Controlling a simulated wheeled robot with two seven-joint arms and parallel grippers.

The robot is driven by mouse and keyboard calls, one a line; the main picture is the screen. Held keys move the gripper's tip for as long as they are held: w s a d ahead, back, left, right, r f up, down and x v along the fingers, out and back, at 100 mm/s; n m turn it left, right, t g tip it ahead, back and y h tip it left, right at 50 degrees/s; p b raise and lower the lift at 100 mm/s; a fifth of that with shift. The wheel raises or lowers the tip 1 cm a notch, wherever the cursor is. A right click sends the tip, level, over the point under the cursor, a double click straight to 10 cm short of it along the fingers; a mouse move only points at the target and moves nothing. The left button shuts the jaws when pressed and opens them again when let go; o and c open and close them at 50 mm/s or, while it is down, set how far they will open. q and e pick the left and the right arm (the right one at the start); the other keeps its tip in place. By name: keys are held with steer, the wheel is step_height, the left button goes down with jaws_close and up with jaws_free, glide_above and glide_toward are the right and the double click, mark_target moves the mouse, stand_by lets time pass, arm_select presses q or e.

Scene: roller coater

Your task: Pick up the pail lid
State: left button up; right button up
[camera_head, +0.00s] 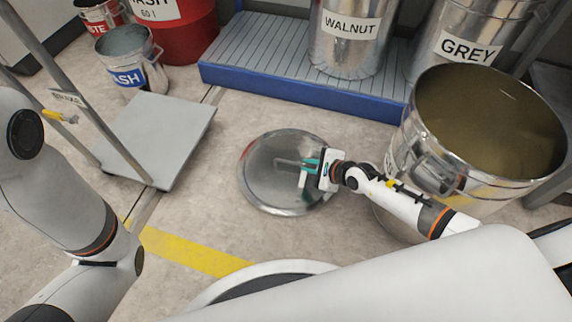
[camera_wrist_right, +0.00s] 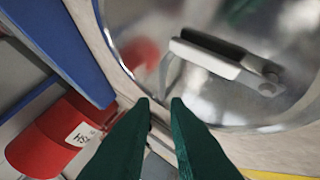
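The pail lid (camera_head: 262,192) is a round, shiny metal disc lying flat on the floor in the middle of the head view. Its bar handle (camera_head: 287,162) stands on its top. In the right wrist view the lid (camera_wrist_right: 238,98) fills the upper right, with the handle (camera_wrist_right: 205,58) beyond the fingertips. My right gripper (camera_head: 304,173) is over the lid's right part, close to the handle. Its green fingers (camera_wrist_right: 160,102) are apart with nothing between them. My left arm shows at the left edge, but its gripper is out of view.
An open metal pail (camera_head: 408,155) with murky contents stands right of the lid. A blue-edged platform (camera_head: 290,90) holding WALNUT (camera_head: 350,55) and GREY (camera_head: 455,75) drums lies behind. Floor left of the lid is clear.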

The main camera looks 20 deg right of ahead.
mark_target(289, 162)
steer(key=b+x, duration=0.1)
steer(key=x, duration=0.1)
steer(key=b+x, duration=0.2)
steer(key=shift+w+a+f, duration=0.1)
steer(key=shift+a+f, duration=0.1)
steer(key=shift+f, duration=0.3)
steer(key=shift+w+a+f+b, duration=0.25)
steer(key=shift+w+b, duration=0.2)
steer(key=shift+b, duration=0.15)
steer(key=b+x, duration=0.4)
steer(key=b, duration=0.1)
steer(key=shift+a+f, duration=0.15)
steer(key=shift+f, duration=0.05)
steer(key=shift+w+a+f, duration=0.1)
steer(key=shift+w+a, duration=0.05)
steer(key=shift+w, duration=0.15)
steer(key=shift+c, duration=0.3)
jaws_close()
steer(key=shift+r, duration=0.25)
